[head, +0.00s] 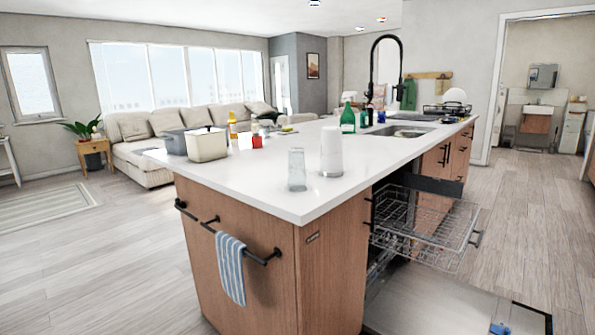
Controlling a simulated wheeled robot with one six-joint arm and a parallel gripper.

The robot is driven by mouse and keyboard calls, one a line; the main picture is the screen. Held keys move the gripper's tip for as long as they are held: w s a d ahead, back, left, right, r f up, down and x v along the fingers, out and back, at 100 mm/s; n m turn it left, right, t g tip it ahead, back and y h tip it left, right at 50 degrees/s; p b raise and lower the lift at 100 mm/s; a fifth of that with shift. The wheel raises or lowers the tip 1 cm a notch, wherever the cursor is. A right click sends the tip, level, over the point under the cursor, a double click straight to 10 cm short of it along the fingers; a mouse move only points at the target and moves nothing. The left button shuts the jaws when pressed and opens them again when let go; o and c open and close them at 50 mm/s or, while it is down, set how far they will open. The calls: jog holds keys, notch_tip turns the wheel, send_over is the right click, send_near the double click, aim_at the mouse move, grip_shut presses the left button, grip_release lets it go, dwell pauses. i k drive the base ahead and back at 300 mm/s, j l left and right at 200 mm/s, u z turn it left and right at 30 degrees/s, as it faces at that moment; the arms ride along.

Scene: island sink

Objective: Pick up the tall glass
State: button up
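A tall clear glass (297,170) stands upright on the white countertop (250,188) of the island, close to its near edge. A white cylinder (331,152), possibly a paper roll or canister, stands just to its right and slightly farther back, with a small gap between them. My gripper is not in view.
A cream container (207,145) and a grey box (178,140) stand left on the counter. A green bottle (348,118) and the black faucet (387,65) are farther back. An open dishwasher with an extended rack (425,228) juts out right. Floor at left is clear.

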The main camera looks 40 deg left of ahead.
aim_at(296, 170)
jog(key=i+j+u, duration=0.35)
jog(key=i+u, duration=0.3)
jog(key=i, duration=0.3)
